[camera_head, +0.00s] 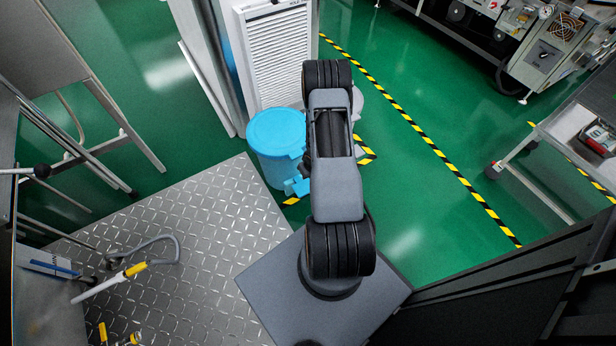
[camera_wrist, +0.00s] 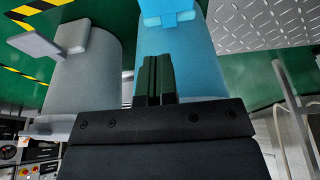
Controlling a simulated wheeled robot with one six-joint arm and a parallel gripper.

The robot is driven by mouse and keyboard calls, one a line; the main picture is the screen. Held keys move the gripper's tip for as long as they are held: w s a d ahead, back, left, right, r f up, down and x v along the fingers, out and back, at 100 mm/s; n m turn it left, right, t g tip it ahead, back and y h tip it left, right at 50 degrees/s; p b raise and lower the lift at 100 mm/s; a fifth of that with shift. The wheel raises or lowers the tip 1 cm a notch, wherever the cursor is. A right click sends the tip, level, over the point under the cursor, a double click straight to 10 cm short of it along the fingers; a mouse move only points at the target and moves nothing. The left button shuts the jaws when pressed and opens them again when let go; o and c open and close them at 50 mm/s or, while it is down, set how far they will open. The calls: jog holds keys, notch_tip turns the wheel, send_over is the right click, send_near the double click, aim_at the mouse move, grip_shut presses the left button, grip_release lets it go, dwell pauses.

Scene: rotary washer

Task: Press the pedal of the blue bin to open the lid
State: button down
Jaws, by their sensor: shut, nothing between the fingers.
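The blue bin (camera_head: 270,160) stands on the green floor, left of my arm, with its round lid (camera_head: 277,130) down. Its pedal (camera_head: 297,186) sticks out low at the front, partly beside my arm. In the wrist view, the blue bin (camera_wrist: 200,62) fills the middle, and its pedal (camera_wrist: 170,18) is at the top edge. My gripper (camera_wrist: 155,62) is shut and empty, its dark fingers in front of the bin's body. A gap shows in the picture between fingertips and pedal. My arm hides the gripper in the head view.
A grey bin (camera_wrist: 82,75) with its own pedal (camera_wrist: 35,43) stands beside the blue one; my arm mostly hides it in the head view. A white louvred cabinet (camera_head: 275,60) is behind. A metal tread-plate platform (camera_head: 190,225) lies at left. Green floor is open at right.

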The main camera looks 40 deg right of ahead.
jog(key=b, duration=0.5)
send_near(306, 187)
jog(key=w+f, duration=0.2)
jog(key=f, duration=0.1)
jog(key=w+f, duration=0.1)
jog(key=shift+d+f, duration=0.25)
jog(key=shift+f, duration=1)
jog(key=shift+f, duration=0.1)
notch_tip(306, 187, down, 4)
jog(key=b, duration=0.3)
jog(key=shift+r, duration=0.35)
notch_tip(306, 187, up, 5)
jog(key=p, duration=0.4)
jog(key=shift+r, duration=0.15)
jog(key=p+v, duration=0.3)
jog(key=v, duration=0.6)
jog(key=shift+p, duration=0.35)
